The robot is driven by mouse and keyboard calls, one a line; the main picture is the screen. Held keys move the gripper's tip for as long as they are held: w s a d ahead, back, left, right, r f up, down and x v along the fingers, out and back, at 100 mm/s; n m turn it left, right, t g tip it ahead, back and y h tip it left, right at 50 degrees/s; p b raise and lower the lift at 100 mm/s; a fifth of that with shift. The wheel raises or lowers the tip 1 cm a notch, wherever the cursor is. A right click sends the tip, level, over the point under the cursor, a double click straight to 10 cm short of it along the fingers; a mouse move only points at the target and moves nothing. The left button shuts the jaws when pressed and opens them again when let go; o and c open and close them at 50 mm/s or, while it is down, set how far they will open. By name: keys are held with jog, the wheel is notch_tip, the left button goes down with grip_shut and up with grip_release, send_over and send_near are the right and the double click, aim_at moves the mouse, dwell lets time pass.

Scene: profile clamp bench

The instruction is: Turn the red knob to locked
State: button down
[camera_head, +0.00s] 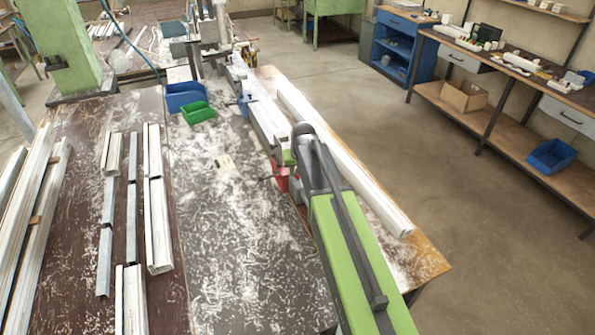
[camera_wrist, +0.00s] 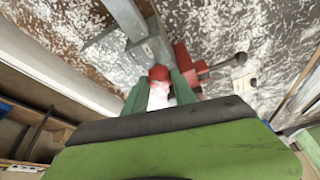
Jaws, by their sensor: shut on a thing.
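The red knob (camera_wrist: 158,73) shows in the wrist view at the end of a grey metal clamp part (camera_wrist: 150,48). My gripper (camera_wrist: 160,83) has its two green fingers on either side of the knob and is shut on it. A red clamp body (camera_wrist: 185,62) stands just right of the knob, with a lever ending in a dark ball (camera_wrist: 240,58). In the head view the red clamp body (camera_head: 280,176) shows at the bench's profile rail, left of my arm. My arm hides the knob there. I cannot tell the knob's turned position.
Long white profiles (camera_head: 345,165) run along the bench's right edge, close to my arm. A blue bin (camera_head: 184,97) and a green bin (camera_head: 198,112) stand farther back. Cut profiles (camera_head: 155,200) lie on the left. The chip-covered bench middle (camera_head: 235,220) is mostly clear.

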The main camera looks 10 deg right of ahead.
jog(key=m+h, duration=0.1)
jog(key=m, duration=0.2)
jog(key=m+g+h, duration=0.1)
jog(key=m, duration=0.2)
jog(key=shift+a, duration=0.15)
jog(key=shift+m, duration=0.3)
jog(key=c, duration=1.1)
grip_release()
jog(key=shift+o, duration=0.2)
jog(key=p+v, duration=1.6)
jog(key=v, duration=0.1)
jog(key=shift+a, duration=0.3)
jog(key=shift+s+r, duration=0.1)
jog(key=shift+s, duration=0.05)
